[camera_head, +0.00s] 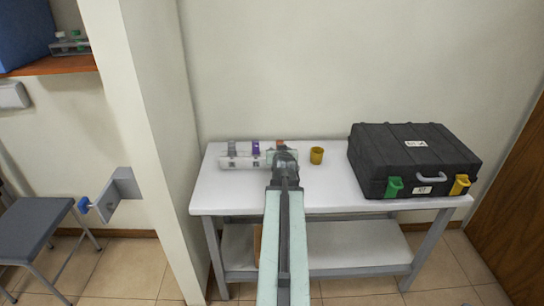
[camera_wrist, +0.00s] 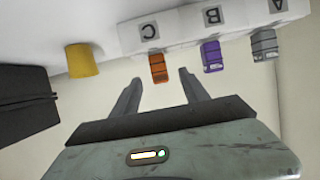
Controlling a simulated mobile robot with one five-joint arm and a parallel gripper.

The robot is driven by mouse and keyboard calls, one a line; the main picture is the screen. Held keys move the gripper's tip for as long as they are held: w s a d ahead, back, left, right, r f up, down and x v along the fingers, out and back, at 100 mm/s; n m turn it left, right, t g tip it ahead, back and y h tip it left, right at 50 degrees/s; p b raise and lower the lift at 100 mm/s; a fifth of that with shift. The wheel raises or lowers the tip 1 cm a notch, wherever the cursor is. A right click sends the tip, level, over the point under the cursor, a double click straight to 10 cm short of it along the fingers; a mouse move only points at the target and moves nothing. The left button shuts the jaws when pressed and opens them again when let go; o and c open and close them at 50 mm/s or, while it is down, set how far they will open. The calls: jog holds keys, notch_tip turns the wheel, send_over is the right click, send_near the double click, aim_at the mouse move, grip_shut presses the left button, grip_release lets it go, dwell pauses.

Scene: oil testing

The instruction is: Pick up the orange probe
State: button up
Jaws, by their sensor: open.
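The orange probe (camera_wrist: 158,68) sits in the slot marked C of a white holder (camera_wrist: 180,28) in the wrist view. In the head view only a bit of the orange probe (camera_head: 280,143) shows, behind my arm's end. A purple probe (camera_wrist: 211,56) sits in slot B and a grey one (camera_wrist: 264,46) in slot A. My gripper (camera_wrist: 160,85) is open and empty, with its fingers pointing toward the holder. The orange probe appears between the two fingertips in the picture, nearer the left one; I cannot tell the distance left to it.
A white table (camera_head: 325,190) carries the holder, a yellow cup (camera_head: 316,155) and a black case (camera_head: 415,160) with green and yellow latches. The case stands at the right. A wall corner (camera_head: 150,120) rises left of the table. The table's front is mostly clear.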

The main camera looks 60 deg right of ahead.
jog(key=b+x, duration=0.3)
jog(key=x, duration=0.5)
jog(key=shift+s+r, duration=0.1)
grip_shut()
